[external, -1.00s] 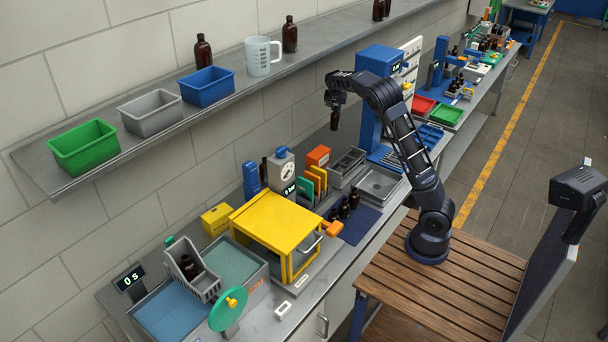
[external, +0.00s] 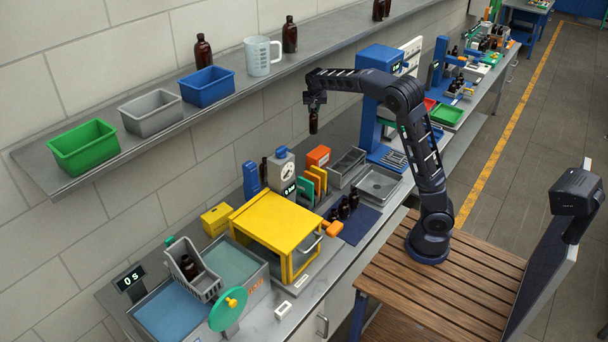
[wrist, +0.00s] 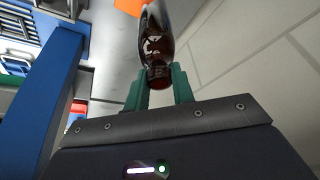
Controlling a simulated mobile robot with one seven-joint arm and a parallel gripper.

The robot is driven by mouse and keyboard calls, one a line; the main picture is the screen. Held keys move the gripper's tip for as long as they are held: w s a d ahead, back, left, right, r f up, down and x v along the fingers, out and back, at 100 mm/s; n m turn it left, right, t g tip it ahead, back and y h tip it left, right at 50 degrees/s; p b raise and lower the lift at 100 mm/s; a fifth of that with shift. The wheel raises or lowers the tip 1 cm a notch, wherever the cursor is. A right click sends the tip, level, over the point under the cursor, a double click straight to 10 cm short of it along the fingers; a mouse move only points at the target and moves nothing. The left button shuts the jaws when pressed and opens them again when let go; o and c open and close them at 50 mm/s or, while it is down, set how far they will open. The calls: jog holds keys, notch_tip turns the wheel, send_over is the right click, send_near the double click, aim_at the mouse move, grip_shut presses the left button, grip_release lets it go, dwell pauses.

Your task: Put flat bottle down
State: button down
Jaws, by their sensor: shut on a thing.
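An amber bottle (external: 313,122) hangs upright below my gripper (external: 314,103) in the external view, in the air above the back of the bench. In the wrist view the amber bottle (wrist: 158,50) sits between the green fingers of my gripper (wrist: 160,88), which are shut on its neck end. Its body shows a pale marking. Whether its body is flat or round I cannot tell. Several dark bottles (external: 344,209) stand on a dark blue mat (external: 362,224) beside the yellow box.
A yellow box (external: 275,222), an orange block (external: 318,156), a grey tray (external: 380,184) and upright coloured plates (external: 312,180) crowd the bench below. A blue machine (external: 371,120) stands to the right. A wall shelf (external: 330,32) runs behind.

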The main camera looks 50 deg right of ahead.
jog(key=s+a+n+t, duration=0.1)
jog(key=s+a+n, duration=0.2)
jog(key=a, duration=1.1)
notch_tip(320, 180, down, 20)
jog(key=shift+y, duration=0.4)
jog(key=shift+w+f, duration=0.1)
jog(key=shift+f, duration=0.05)
jog(key=c, duration=1.2)
grip_release()
